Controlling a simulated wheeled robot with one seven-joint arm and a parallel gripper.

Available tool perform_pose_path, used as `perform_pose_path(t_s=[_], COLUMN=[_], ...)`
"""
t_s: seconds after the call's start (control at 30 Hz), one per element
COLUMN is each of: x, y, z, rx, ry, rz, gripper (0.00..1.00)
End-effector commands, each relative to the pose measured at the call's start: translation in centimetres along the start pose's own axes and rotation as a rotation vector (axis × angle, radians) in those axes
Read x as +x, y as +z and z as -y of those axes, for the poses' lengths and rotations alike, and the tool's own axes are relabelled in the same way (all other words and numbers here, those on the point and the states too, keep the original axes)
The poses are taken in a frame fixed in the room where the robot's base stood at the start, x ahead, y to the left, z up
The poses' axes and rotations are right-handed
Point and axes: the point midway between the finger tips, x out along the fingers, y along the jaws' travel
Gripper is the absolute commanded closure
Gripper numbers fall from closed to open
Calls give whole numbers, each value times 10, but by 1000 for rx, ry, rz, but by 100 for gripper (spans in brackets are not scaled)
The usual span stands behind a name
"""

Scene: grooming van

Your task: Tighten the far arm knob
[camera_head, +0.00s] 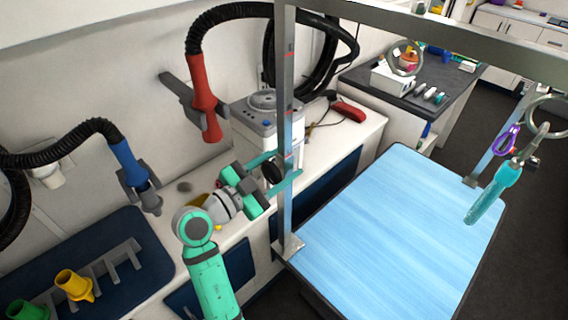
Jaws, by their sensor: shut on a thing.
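A black round knob (271,170) sits at the left side of the upright metal post (287,120) of the grooming arm. My gripper (286,165) reaches in from the left, with its two teal fingers on either side of the knob. It is shut on the knob, and the fingertips extend to the post. The fingers hide part of the knob's rim, so how tight it is cannot be seen. The post is clamped at the edge of the blue grooming table (400,235), and a metal crossbar (430,32) runs right from its top.
A counter (345,137) behind holds a grey-white machine (262,118) and a red-handled tool (347,110). A red nozzle (203,95) and blue nozzle (130,165) hang on hoses at left. A teal tool (492,192) hangs over the table's right side. The tabletop is clear.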

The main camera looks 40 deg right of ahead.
Motion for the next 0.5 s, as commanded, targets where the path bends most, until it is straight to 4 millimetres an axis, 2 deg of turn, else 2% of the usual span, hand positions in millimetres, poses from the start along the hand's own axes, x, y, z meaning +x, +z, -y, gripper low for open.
perform_pose_path(t_s=[0.5], x=[-1], y=[1], z=[2], rx=[44], ry=[-4], rz=[2], gripper=[72])
